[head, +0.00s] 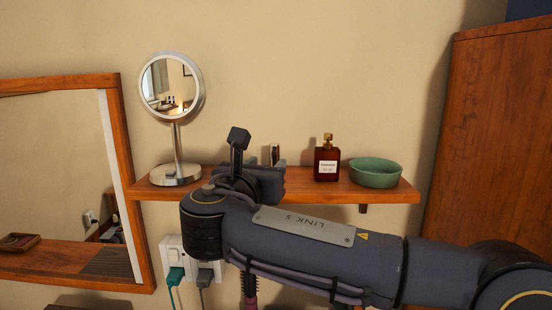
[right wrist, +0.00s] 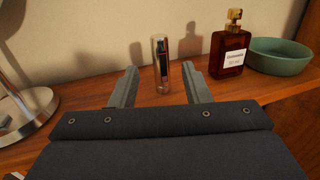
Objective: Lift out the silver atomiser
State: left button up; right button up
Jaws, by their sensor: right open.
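The silver atomiser (right wrist: 161,60) is a slim, shiny upright cylinder standing on the wooden shelf in the right wrist view. In the head view the atomiser (head: 275,154) shows only its upper part, and my right gripper and arm hide the rest. My right gripper (right wrist: 160,72) is open, with one finger to the left and one to the right of the atomiser as seen from the wrist. The atomiser appears slightly beyond the fingertips, with visible gaps on both sides. My left gripper is in neither view.
On the shelf (head: 400,190), a brown perfume bottle (head: 327,164) and a green bowl (head: 376,173) stand right of the atomiser. A round mirror on a stand (head: 174,175) is at the left end. A socket with plugs (head: 175,262) is below, and a tall wooden cabinet (head: 495,140) stands right.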

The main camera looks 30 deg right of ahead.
aim_at(273, 156)
jog(key=x, duration=0.2)
jog(key=p+x, duration=0.2)
jog(key=x, duration=0.1)
jog(key=shift+w+d+r, duration=0.25)
jog(key=shift+w+d+f, duration=0.1)
jog(key=shift+w+d, duration=0.1)
jog(key=shift+w, duration=0.05)
jog(key=shift+c, duration=0.4)
grip_shut()
